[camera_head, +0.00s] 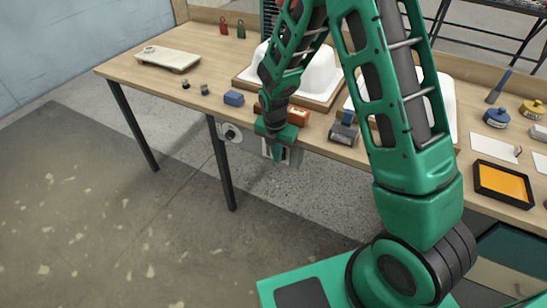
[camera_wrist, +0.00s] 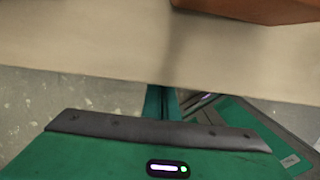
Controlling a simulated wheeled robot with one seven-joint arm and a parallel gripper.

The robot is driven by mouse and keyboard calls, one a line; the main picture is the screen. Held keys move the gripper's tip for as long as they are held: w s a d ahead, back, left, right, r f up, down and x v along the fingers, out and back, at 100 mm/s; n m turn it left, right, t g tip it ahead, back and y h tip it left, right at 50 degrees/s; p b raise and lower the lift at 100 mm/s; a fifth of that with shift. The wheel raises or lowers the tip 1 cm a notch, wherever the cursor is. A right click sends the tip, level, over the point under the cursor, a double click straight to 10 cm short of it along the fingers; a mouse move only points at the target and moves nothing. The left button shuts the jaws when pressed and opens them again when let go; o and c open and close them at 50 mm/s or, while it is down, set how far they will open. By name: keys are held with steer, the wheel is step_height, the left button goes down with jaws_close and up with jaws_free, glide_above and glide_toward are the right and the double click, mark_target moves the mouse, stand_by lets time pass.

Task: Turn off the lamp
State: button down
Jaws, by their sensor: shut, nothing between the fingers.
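I cannot make out a lamp in either view. My gripper (camera_head: 277,158) points down just off the front edge of the long wooden table (camera_head: 140,78), near its middle. Its narrow green fingers also show in the wrist view (camera_wrist: 161,103), shut and with nothing between them, below the pale table edge (camera_wrist: 120,50). A pale panel with a round dark-centred fitting (camera_head: 230,133) hangs under the table edge, left of my gripper. I cannot tell what this fitting is.
White tub shells (camera_head: 322,75) stand behind. A yellow tray (camera_head: 502,184) is at right. The floor at left is clear.

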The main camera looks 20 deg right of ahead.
stand_by(0.4)
steer(key=shift+w+d+f, duration=0.1)
steer(key=shift+w, duration=0.05)
